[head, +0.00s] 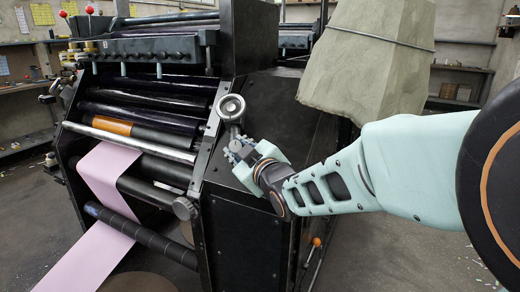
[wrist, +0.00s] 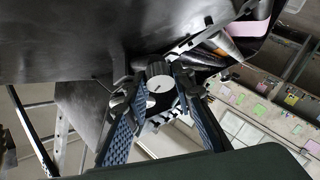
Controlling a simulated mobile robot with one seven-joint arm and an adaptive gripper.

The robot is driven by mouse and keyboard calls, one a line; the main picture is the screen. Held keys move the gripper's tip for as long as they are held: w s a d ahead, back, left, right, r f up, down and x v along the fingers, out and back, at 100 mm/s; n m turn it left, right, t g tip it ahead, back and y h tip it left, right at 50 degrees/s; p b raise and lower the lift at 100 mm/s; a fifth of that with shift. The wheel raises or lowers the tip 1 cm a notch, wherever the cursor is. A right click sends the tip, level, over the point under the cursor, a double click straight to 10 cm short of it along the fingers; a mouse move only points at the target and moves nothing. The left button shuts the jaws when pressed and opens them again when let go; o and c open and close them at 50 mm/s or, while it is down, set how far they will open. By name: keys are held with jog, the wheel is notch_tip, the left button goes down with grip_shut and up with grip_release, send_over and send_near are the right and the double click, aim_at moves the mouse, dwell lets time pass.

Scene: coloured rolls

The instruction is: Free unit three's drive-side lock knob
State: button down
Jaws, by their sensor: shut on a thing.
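A dark ribbed lock knob (wrist: 158,88) with a pale round face and a short dark mark sits between my fingers in the wrist view. My gripper (wrist: 160,95) is shut on it, one finger on each side. In the head view my gripper (head: 238,150) is at the near right side frame of the black press (head: 250,215), just below a round silver end piece (head: 231,107). The gripped knob is mostly hidden by my fingers there. No label shows which unit this is.
A pink web (head: 108,170) runs over the dark rollers and down to the left. A silver knob (head: 184,208) sits lower on the frame.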

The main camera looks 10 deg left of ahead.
jog(key=shift+n, duration=0.5)
jog(key=c, duration=1.6)
grip_release()
jog(key=shift+m, duration=0.4)
